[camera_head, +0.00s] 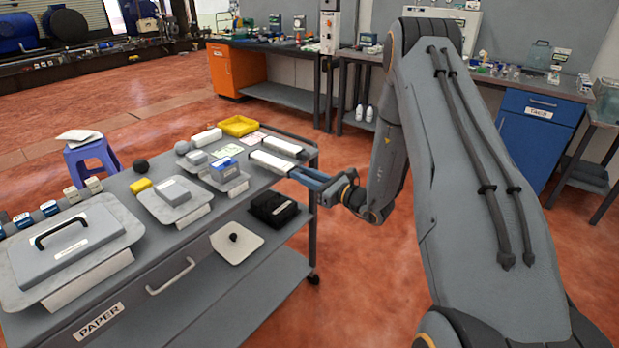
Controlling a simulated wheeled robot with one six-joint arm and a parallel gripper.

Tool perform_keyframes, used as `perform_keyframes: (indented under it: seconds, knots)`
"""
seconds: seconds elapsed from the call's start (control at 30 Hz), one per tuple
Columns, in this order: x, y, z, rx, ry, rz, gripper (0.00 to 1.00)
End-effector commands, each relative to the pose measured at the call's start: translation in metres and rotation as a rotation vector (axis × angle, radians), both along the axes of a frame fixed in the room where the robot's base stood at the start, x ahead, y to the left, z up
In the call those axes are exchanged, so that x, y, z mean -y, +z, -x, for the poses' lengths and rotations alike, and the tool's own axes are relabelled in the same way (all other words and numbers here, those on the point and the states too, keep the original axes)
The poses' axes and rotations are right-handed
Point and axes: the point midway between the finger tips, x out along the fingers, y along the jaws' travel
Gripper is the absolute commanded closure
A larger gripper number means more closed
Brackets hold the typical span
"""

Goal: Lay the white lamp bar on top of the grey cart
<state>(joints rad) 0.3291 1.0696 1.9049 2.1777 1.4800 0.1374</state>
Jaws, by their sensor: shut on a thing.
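The grey cart (78,340) fills the left of the head view, with a drawer labelled PAPER. My gripper (298,174) reaches in from the right at the cart's far right corner. It is shut on the white lamp bar (271,162), a long pale bar pointing left over the cart top. The bar's near end is between the fingers. I cannot tell whether the bar touches the top or hangs just above it. A second white bar (284,146) lies just behind it, and a shorter white block (206,138) lies further left.
Workbenches with a blue cabinet (535,130) stand behind. A purple stool (92,155) is left.

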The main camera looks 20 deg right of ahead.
Motion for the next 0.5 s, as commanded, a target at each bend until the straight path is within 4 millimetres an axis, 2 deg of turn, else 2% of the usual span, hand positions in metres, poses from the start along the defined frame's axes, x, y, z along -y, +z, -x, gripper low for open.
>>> perform_keyframes:
  seconds: [0.2,0.5]
  knots:
    - [-0.01,-0.012,-0.015,0.003,0.001,0.0,1.0]
    - [-0.018,-0.02,-0.026,0.002,0.0,0.0,1.0]
